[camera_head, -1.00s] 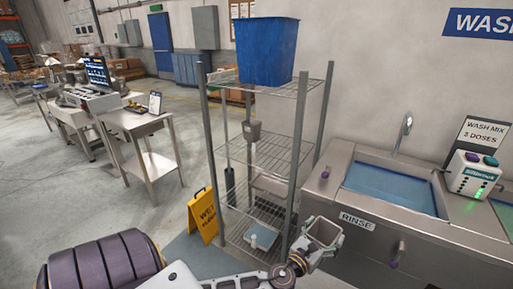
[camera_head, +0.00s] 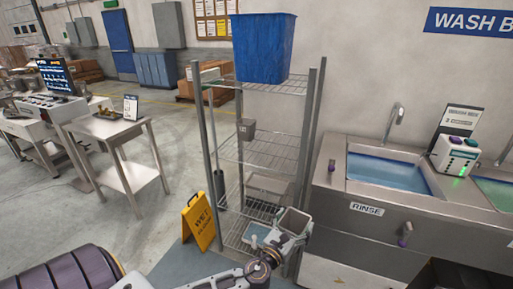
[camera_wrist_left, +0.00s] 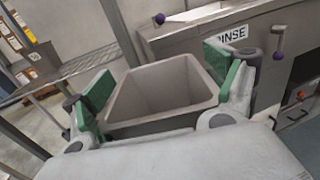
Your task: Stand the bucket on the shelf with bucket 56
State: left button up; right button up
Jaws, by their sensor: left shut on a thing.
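My left gripper (camera_head: 284,238) is shut on a grey, square-mouthed bucket (camera_head: 294,221), low in front of the wire rack. In the left wrist view the bucket (camera_wrist_left: 160,95) is empty, between green-padded fingers, slightly tilted in the picture. The wire rack has a top shelf (camera_head: 290,87), a middle shelf (camera_head: 275,152) and a low shelf (camera_head: 262,210). A large blue bin (camera_head: 263,48) stands on top. My right gripper is not in view.
A yellow wet-floor sign (camera_head: 199,222) stands left of the rack. The steel RINSE sink (camera_head: 365,210) stands close on the right. The middle shelf looks clear on its right. A steel side table (camera_head: 115,135) stands farther left.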

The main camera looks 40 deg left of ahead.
pick_arm(q)
jog(key=shift+s+a, duration=0.2)
jog(key=shift+a, duration=0.15)
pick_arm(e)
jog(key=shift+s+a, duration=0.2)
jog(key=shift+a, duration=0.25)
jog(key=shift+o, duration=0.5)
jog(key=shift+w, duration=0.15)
